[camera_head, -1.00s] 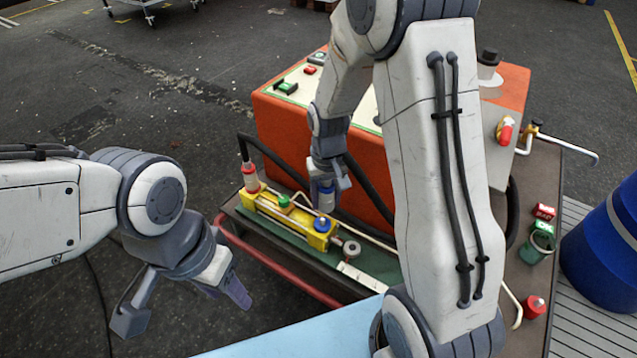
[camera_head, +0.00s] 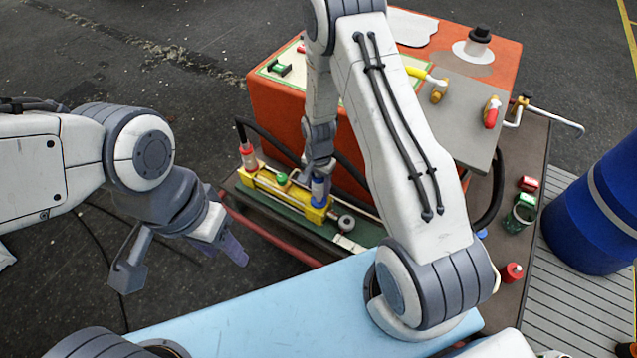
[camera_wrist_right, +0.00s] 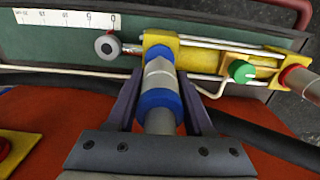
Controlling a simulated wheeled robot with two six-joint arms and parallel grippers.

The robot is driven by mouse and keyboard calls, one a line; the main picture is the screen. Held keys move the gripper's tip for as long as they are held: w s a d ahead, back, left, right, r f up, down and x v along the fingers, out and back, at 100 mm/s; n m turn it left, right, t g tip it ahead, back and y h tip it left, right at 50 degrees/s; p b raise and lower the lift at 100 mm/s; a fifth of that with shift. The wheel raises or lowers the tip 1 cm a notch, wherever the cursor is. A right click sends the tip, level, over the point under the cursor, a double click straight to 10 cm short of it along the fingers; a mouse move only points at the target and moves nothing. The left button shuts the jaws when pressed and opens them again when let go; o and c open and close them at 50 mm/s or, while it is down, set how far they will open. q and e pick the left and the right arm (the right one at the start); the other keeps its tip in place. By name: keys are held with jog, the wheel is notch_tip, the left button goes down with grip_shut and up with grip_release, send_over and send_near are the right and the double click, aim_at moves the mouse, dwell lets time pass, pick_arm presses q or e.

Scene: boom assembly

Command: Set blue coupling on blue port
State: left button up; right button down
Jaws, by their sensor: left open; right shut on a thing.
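The blue coupling (camera_head: 318,188) is a grey cylinder with a blue band. My right gripper (camera_head: 318,177) is shut around it and holds it upright over the blue port at the right end of the yellow cylinder block (camera_head: 262,185). In the right wrist view the coupling (camera_wrist_right: 160,99) lies between the two fingers of the right gripper (camera_wrist_right: 160,105). Its silver end lines up with the blue port (camera_wrist_right: 157,52) and appears to meet it; how far it is seated I cannot tell. My left gripper (camera_head: 185,262) is open and empty, left of the bench.
A green port (camera_head: 282,178) and a red coupling (camera_head: 247,155) are on the yellow block. A grey round knob (camera_head: 346,222) sits close to the blue port. The orange housing (camera_head: 275,115) stands behind. A black hose runs beside the block.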

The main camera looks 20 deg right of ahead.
aim_at(318, 194)
jog(key=shift+f+b, duration=0.9)
jog(key=shift+f, duration=0.55)
jog(key=shift+p, duration=0.3)
jog(key=shift+f+b, duration=0.45)
jog(key=shift+f, duration=0.15)
dwell(0.4)
jog(key=c, duration=0.6)
grip_release()
jog(key=shift+o, duration=0.2)
notch_tip(318, 194, up, 11)
jog(key=p, duration=0.9)
jog(key=shift+r+p, duration=0.1)
jog(key=shift+p, duration=0.2)
